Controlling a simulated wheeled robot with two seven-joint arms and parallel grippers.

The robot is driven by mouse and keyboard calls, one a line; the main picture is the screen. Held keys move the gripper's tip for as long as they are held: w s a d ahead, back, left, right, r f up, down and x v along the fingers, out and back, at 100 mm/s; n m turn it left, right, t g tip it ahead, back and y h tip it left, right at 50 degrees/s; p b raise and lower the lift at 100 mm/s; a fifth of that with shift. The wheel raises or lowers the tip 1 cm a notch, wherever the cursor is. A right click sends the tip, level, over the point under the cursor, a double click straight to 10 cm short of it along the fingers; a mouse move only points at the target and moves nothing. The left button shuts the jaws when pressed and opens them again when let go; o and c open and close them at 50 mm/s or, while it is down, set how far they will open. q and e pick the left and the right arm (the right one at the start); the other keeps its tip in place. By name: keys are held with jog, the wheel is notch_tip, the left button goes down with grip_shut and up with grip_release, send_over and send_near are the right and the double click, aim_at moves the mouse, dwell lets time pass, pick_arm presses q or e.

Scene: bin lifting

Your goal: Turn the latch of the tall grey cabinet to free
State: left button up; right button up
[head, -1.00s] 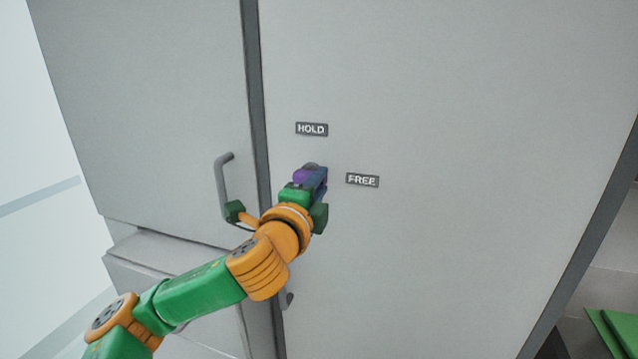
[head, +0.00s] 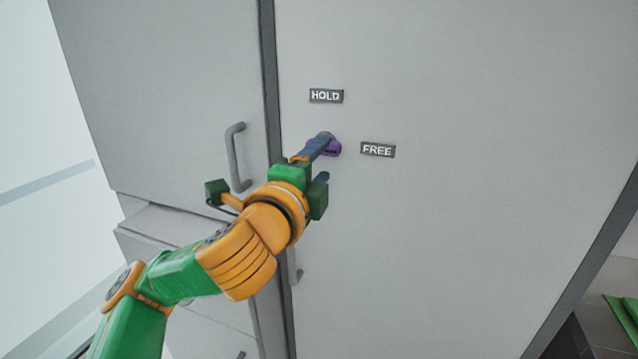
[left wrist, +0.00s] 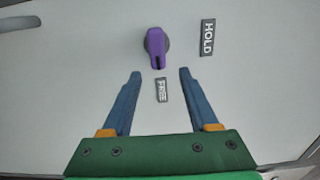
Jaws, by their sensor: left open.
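The latch (head: 334,149) is a purple handle on a round grey base on the tall grey cabinet's door (head: 480,120). In the head view my left arm partly covers it. In the left wrist view the latch (left wrist: 156,45) shows whole, its narrow slotted end pointing at the FREE label (left wrist: 161,90). The HOLD label (left wrist: 207,38) is off to its side. In the head view HOLD (head: 326,96) is above the latch and FREE (head: 377,149) to its right. My left gripper (left wrist: 160,72) is open and empty, its blue fingertips short of the latch.
A neighbouring grey cabinet with a bar handle (head: 236,158) stands left of a dark vertical gap. Another handle (head: 294,266) is lower, beside my arm. The door face right of the labels is clear. A green object (head: 622,318) lies at the lower right.

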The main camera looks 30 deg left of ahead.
pick_arm(q)
jog(key=shift+s+d+f+b, duration=0.15)
jog(key=shift+s+d+b, duration=0.15)
jog(key=shift+s+b, duration=0.55)
pick_arm(e)
notch_tip(320, 180, down, 4)
pick_arm(q)
jog(key=shift+w, duration=0.1)
